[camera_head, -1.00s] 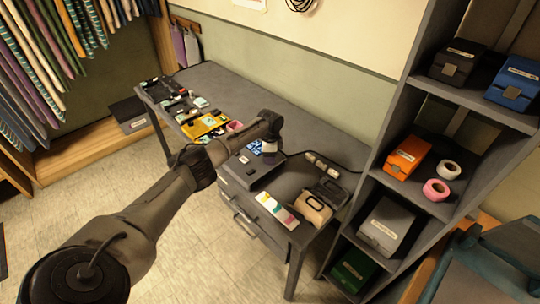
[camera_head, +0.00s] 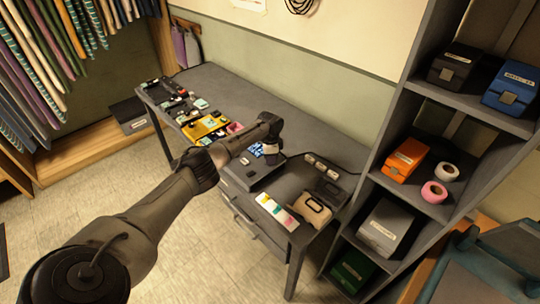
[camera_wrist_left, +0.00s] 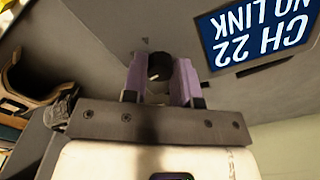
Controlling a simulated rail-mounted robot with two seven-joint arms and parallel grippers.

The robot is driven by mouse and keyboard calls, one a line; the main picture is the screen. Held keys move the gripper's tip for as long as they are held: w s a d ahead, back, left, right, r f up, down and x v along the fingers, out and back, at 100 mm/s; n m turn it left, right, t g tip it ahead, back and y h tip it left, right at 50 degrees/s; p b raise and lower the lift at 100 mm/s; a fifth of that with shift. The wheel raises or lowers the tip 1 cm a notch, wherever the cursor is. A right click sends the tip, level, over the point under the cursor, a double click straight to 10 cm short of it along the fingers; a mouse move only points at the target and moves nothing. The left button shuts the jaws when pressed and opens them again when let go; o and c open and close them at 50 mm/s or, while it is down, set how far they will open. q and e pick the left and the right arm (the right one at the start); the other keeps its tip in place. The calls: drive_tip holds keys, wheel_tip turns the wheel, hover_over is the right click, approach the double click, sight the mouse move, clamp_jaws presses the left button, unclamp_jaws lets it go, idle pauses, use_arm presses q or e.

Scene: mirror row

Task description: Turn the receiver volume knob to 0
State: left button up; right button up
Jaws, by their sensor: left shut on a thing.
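The receiver (camera_head: 238,174) is a grey box on the desk, with a lit blue display (camera_head: 257,150). In the left wrist view the display (camera_wrist_left: 262,30) reads "CH 22 NO LINK", upside down. The small dark volume knob (camera_wrist_left: 159,66) sits beside the display on the grey face (camera_wrist_left: 100,35). My left gripper (camera_head: 270,154) is at the receiver. In the left wrist view its two purple fingers (camera_wrist_left: 160,75) are shut on the knob, one on each side. A small light mark shows on the knob; I cannot read its setting. My right gripper is not in view.
The grey desk (camera_head: 300,137) carries a yellow item (camera_head: 205,126) and small parts to the left. A colour-striped card (camera_head: 277,211) and a beige case (camera_head: 313,209) lie to the right. A shelf unit (camera_head: 400,190) stands right of the desk.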

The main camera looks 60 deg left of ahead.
use_arm(q)
drive_tip(key=n+p, duration=0.2)
drive_tip(key=n, duration=0.1)
drive_tip(key=shift+r+n+p, duration=0.2)
drive_tip(key=shift+n+p, duration=0.1)
drive_tip(key=n+p, duration=0.1)
drive_tip(key=n, duration=0.2)
drive_tip(key=shift+n+p, duration=0.3)
drive_tip(key=shift+p, duration=0.1)
drive_tip(key=n+p, duration=0.1)
drive_tip(key=n, duration=0.4)
drive_tip(key=shift+f+p, duration=0.1)
drive_tip(key=shift+p, duration=0.2)
drive_tip(key=n, duration=0.3)
drive_tip(key=shift+n+p, duration=0.3)
drive_tip(key=shift+n, duration=0.5)
drive_tip(key=o, duration=0.9)
drive_tip(key=shift+f, duration=0.1)
